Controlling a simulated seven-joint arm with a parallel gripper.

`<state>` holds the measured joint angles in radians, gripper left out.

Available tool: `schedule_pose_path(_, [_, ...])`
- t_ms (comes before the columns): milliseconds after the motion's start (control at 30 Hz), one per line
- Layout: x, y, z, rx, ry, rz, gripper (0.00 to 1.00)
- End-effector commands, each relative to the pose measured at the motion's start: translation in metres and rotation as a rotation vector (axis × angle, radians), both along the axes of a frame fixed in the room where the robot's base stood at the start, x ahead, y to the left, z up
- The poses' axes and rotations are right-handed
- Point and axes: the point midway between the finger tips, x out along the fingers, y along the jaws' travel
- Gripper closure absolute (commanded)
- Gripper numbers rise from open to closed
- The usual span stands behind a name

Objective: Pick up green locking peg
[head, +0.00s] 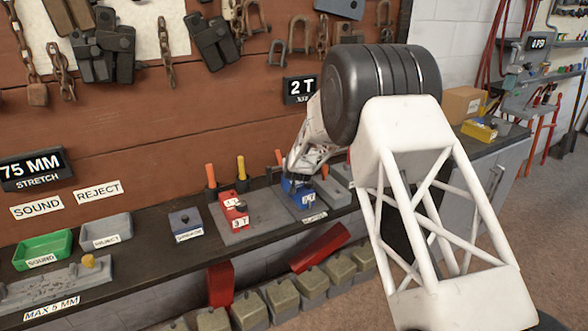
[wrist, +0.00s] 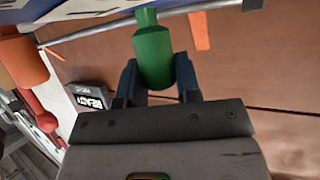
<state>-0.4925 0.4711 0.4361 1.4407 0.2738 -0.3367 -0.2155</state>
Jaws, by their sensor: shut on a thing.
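The green locking peg (wrist: 153,55) stands out in the wrist view between the two dark blue fingers of my gripper (wrist: 156,82). The fingers are shut on its wide body, one on each side. Its narrower end runs up to the picture's top edge, so what lies beyond is hidden. In the head view my gripper is low over the bench by the blue block (head: 298,188), largely covered by my own arm. I cannot make out the green peg there.
A red block (head: 234,208) sits on a grey plate left of the blue block. Orange (head: 211,175) and yellow (head: 241,168) pegs stand behind it. A green tray (head: 42,251) and a grey tray (head: 106,231) are at left. The board wall (head: 150,140) rises close behind the bench.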

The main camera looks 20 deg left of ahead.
Motion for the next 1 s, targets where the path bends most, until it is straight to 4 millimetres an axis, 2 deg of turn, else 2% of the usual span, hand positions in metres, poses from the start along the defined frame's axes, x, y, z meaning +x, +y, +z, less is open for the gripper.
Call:
schedule_pose_path(167, [-0.001, 0.001, 0.003, 0.0, 0.0, 0.001, 0.95])
schedule_pose_path(367, [0.0, 0.001, 0.018, 0.001, -0.003, 0.001, 0.95])
schedule_pose_path(567, [0.0, 0.001, 0.046, 0.002, -0.003, 0.001, 0.95])
schedule_pose_path(700, [0.0, 0.001, 0.074, 0.002, -0.004, 0.0, 0.95])
schedule_pose_path(1000, [-0.043, -0.017, 0.071, 0.0, 0.0, 0.0, 0.95])
